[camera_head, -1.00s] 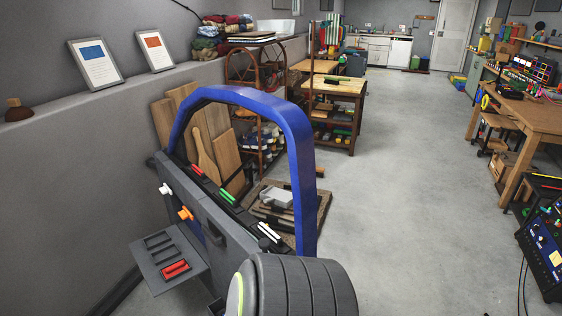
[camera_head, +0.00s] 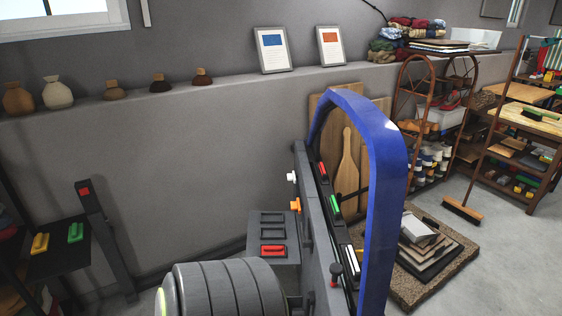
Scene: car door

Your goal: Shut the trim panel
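The car door stands in the right half of the head view, with a blue window frame (camera_head: 383,145) and a grey inner body (camera_head: 318,235). A grey flat panel (camera_head: 287,219) with several dark slots sticks out from the door's left side. It looks like the trim panel, standing open and away from the door. A red piece (camera_head: 272,251) sits in its nearest slot. A white knob (camera_head: 291,177) and an orange knob (camera_head: 296,205) show on the door's inner side. A big dark arm link of mine hides the area below the panel. Neither gripper shows.
A dark stand (camera_head: 62,247) with a yellow and a green handle is at the left. A grey ledge (camera_head: 225,84) with vases and two framed pictures runs along the wall. A stack of boards (camera_head: 426,245) lies right of the door.

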